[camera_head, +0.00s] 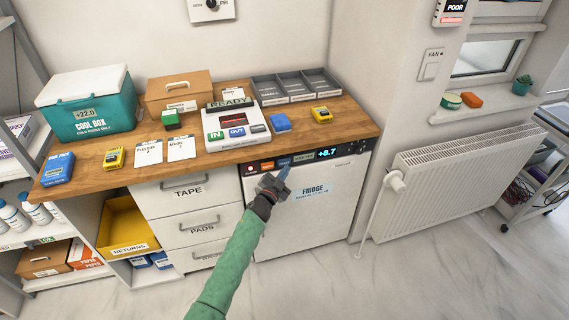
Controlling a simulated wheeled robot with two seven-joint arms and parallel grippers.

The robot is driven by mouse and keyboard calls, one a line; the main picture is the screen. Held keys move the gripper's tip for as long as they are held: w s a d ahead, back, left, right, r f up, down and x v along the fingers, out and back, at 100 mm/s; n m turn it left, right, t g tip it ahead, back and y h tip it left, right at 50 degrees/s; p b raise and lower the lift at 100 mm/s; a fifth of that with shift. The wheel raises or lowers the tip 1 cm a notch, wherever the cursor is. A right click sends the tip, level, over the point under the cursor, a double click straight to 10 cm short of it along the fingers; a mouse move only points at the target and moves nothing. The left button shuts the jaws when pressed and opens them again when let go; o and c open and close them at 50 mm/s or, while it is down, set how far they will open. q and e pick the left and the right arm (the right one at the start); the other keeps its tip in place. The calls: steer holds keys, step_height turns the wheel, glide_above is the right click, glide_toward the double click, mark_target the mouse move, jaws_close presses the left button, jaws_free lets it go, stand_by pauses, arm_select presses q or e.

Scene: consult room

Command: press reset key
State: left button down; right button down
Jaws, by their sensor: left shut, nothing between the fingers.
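A white fridge (322,205) stands under the right part of the wooden counter. Its dark control strip (303,157) carries a few small coloured keys, one orange (267,165) and one blue (284,162), and a lit display (328,151) that seems to read +8.7. The key labels are too small to read, so I cannot tell which is the reset key. My left gripper (283,175) is shut and empty, its tip just below the blue key; I cannot tell whether it touches the strip. My right gripper is not in view.
The counter (340,125) above holds a white device (237,122) with IN and OUT keys, a teal cool box (90,108), a cardboard box (178,92) and grey trays (296,85). Drawers (190,206) are left of the fridge. A radiator (465,185) stands at the right; the floor between is clear.

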arm_select(q)
steer(key=s, duration=0.1)
steer(key=s+d+p, duration=0.1)
steer(key=s, duration=0.2)
steer(key=shift+s+d, duration=0.3)
steer(key=shift+s, duration=0.1)
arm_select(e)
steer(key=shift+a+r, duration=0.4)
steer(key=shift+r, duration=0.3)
